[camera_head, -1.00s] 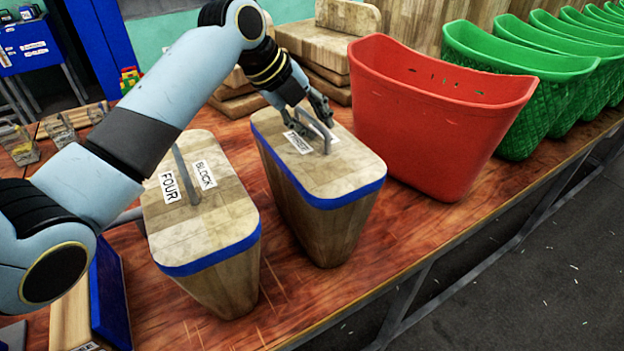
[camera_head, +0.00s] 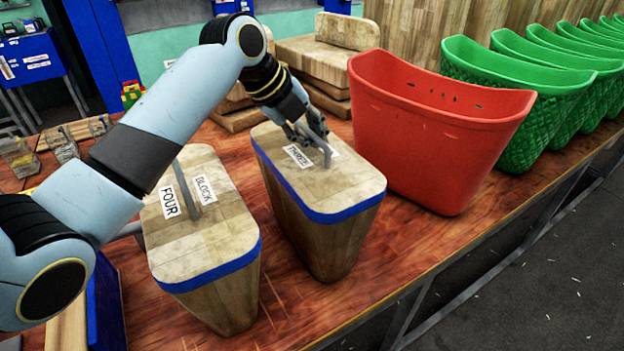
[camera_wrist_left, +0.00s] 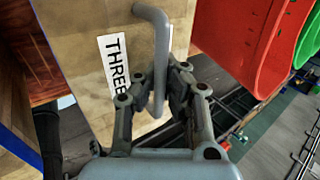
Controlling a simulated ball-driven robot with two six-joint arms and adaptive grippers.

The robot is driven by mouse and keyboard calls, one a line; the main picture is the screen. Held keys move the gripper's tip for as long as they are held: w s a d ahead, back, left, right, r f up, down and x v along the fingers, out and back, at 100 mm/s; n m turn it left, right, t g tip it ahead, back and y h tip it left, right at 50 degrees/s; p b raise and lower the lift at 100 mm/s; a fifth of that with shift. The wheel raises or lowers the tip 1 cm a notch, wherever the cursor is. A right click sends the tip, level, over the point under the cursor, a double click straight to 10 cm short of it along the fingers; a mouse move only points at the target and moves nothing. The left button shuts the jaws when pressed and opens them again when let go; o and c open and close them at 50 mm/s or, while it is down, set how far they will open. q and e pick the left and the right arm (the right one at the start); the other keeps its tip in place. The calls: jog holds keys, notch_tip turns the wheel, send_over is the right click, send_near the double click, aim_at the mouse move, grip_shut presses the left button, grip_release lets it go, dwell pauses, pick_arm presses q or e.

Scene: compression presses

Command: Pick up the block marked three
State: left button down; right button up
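The block marked three (camera_head: 325,235) is a tapered wooden block with a blue rim, a grey bar handle (camera_head: 326,158) and a "THREE" label (camera_head: 297,156). It stands upright on the table, right of block four. My left gripper (camera_head: 305,130) is at the far part of its handle. In the left wrist view the fingers (camera_wrist_left: 160,88) close in on both sides of the handle (camera_wrist_left: 158,35) and look shut on it, over the label (camera_wrist_left: 113,62). Part of the second label is hidden. My right gripper is not in view.
Block four (camera_head: 215,280) stands close on the left, under my left arm. A red bin (camera_head: 430,140) stands close on the right, with several green bins (camera_head: 510,100) beyond it. Wooden boards (camera_head: 310,60) lie behind. The wooden table (camera_head: 300,320) ends at the front right.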

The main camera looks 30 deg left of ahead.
pick_arm(q)
jog(key=shift+w+r, duration=0.1)
jog(key=shift+r, duration=0.2)
